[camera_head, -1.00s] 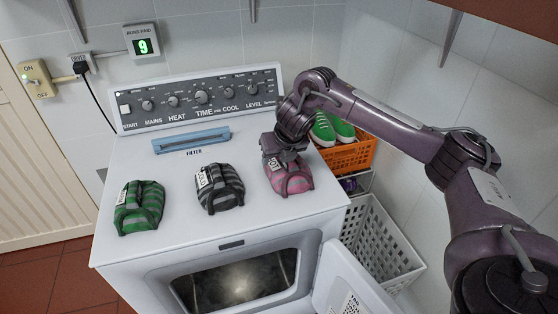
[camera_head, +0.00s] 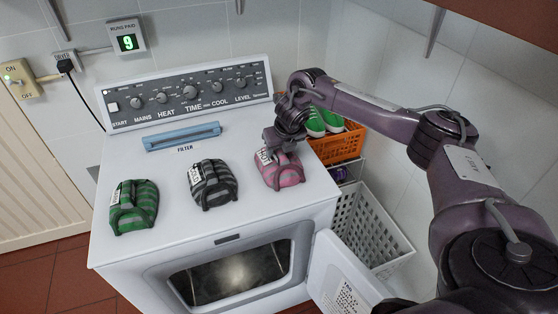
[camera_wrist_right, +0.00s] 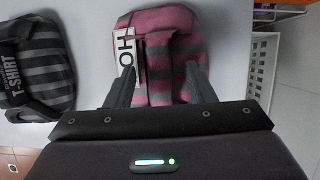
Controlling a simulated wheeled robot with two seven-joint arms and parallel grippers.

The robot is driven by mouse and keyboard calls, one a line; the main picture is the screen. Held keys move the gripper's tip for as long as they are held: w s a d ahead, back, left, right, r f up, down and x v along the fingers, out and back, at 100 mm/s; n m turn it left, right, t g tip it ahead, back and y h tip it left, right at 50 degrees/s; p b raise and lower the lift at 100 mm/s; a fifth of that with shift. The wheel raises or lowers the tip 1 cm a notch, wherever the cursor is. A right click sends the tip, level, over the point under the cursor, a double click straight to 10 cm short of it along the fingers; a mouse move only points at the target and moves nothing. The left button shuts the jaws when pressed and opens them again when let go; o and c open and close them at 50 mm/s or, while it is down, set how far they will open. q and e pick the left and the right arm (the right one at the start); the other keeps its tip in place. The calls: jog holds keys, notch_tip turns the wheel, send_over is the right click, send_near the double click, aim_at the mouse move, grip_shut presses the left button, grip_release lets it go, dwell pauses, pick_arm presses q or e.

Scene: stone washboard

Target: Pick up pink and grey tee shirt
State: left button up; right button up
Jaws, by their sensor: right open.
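The pink and grey tee shirt (camera_head: 285,172) lies folded on the right part of the dryer top, with a white tag on its left side. It also shows in the right wrist view (camera_wrist_right: 172,50). My right gripper (camera_head: 272,146) is at the shirt's back left edge in the head view. In the wrist view its two fingers (camera_wrist_right: 160,80) are apart, with part of the shirt and its strap between them. Whether the fingers touch the cloth I cannot tell. My left gripper is not in view.
A black and grey shirt (camera_head: 213,186) and a green striped shirt (camera_head: 133,208) lie left on the dryer top (camera_head: 170,240). A blue filter handle (camera_head: 182,136) is behind them. The dryer door (camera_head: 345,280) hangs open. Orange (camera_head: 340,146) and white (camera_head: 370,228) baskets stand at right.

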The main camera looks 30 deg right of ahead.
grip_shut()
dwell(0.4)
jog(key=shift+r, duration=0.2)
notch_tip(320, 180, up, 20)
jog(key=p, duration=1)
jog(key=shift+f+p, duration=0.15)
jog(key=shift+p, duration=0.25)
